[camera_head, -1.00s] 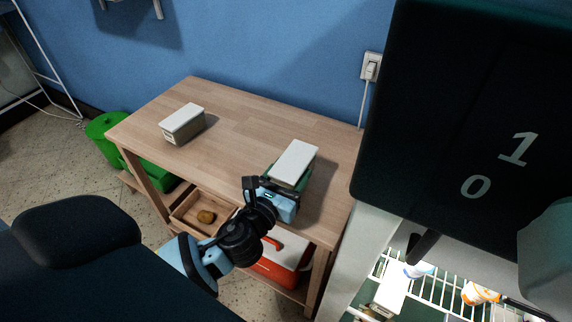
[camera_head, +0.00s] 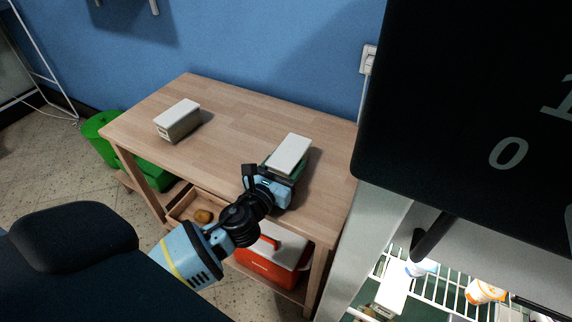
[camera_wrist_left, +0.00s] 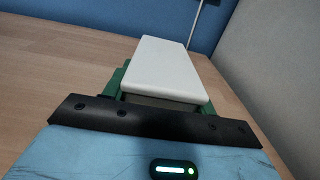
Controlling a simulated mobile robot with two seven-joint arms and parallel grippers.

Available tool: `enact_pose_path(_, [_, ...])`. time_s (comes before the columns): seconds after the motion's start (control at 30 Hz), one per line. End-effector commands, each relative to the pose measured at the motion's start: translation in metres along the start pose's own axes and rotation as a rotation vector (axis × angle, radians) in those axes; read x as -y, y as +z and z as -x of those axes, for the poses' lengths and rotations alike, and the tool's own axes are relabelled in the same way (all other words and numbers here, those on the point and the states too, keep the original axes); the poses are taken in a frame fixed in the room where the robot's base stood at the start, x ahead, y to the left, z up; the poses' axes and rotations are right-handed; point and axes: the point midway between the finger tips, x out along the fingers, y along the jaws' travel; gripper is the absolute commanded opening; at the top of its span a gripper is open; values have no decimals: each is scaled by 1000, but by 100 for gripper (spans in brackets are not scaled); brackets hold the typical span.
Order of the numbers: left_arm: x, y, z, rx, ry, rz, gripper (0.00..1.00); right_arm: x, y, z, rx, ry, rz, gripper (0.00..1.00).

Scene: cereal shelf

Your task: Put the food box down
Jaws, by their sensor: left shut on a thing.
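A food box (camera_head: 290,153) with a white lid is at the right part of the wooden table (camera_head: 235,118). My left gripper (camera_head: 283,170) is shut on this box, with green finger pads at its sides. In the left wrist view the box's white lid (camera_wrist_left: 165,70) shows between the green pads of the gripper (camera_wrist_left: 162,88), pointing away from the wrist. The box is low over the tabletop; I cannot tell if its underside touches. A second, similar box (camera_head: 177,120) stands at the table's left. My right gripper is not clearly seen.
An open fridge with a dark door (camera_head: 465,110) and wire shelves (camera_head: 440,285) is at the right. A red and white cooler (camera_head: 268,254) and a wooden tray (camera_head: 186,206) are below the tabletop. The middle of the table is clear.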

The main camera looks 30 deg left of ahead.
Motion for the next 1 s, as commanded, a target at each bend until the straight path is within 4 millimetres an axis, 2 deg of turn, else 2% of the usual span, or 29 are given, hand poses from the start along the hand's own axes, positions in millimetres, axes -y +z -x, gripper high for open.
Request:
enact_pose_path(0.23, [0,0,0,3,0,-1,24,0,-2,-1,-5,0,1,36])
enact_pose_path(0.27, [0,-2,0,1,0,-1,58,0,-2,-1,-5,0,1,36])
enact_pose_path(0.43, [0,-1,0,1,0,0,78,-1,-3,-1,-7,0,3,36])
enact_pose_path(0.77, [0,2,0,2,0,0,78,-1,-5,1,-9,0,5,36])
enact_pose_path(0.87, [0,1,8,0,-1,-1,78,-1,-5,1,-10,0,5,36])
enact_pose_path(1.0, [0,1,30,-1,0,-2,78,-1,-5,1,-10,0,4,36])
